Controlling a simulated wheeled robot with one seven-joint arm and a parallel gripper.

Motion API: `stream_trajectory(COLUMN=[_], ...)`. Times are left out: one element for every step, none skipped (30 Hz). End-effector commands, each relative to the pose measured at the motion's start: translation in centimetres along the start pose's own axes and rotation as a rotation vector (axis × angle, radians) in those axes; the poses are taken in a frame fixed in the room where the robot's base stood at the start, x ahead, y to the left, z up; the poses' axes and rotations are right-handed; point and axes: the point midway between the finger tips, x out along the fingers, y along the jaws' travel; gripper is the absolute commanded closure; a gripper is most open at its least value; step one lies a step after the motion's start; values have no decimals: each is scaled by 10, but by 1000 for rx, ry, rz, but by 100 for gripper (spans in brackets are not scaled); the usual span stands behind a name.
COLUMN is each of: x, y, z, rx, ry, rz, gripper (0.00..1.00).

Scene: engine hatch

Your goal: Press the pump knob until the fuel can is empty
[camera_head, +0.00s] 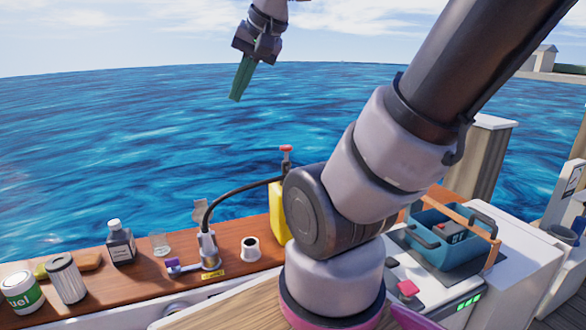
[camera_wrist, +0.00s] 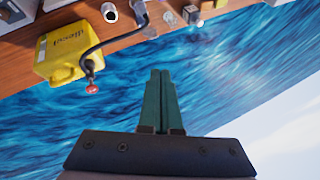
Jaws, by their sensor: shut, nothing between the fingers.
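The yellow fuel can (camera_head: 279,212) stands on the wooden ledge, partly hidden behind my arm in the head view. In the wrist view the yellow can (camera_wrist: 62,58) shows at the upper left, marked "diesel". The red pump knob (camera_head: 286,148) sits on top of the can; it also shows in the wrist view (camera_wrist: 92,89). A black hose (camera_head: 238,193) runs from the pump top to a grey filler fitting (camera_head: 209,250). My gripper (camera_head: 235,98) is shut and empty, up in the air over the water, above and left of the knob. The can's fuel level cannot be seen.
A dark bottle (camera_head: 121,246), a small glass (camera_head: 160,245), a filter cylinder (camera_head: 66,278), a fuel tin (camera_head: 20,291) and a white cup-like piece (camera_head: 250,249) stand along the ledge. A blue tool tote (camera_head: 440,245) sits at the right. Air around my gripper is clear.

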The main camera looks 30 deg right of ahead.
Motion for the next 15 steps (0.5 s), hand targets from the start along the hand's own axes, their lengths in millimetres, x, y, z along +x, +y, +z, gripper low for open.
stream_trajectory(x=[7,11,16,21,25,31,35,40,46,51,55,62,66,71,77], y=[2,3,4,6,8,12,14,17,22,27,32,39,45,51,60], z=[-12,-18,-28,-35,-43,-54,-62,-71,-82,-91,-99,-111,-120,-129,-141], rx=[70,114,176,225,273,338,387,436,502,552,601,667,716,764,830], ry=[-22,-36,-53,-65,-75,-90,-99,-108,-119,-125,-132,-139,-144,-148,-151], rz=[1,-2,-7,-11,-15,-22,-27,-32,-40,-46,-53,-62,-69,-76,-86], gripper=[100,100,100,100,100,100,100,100,100,100,100,100,100,100,100])
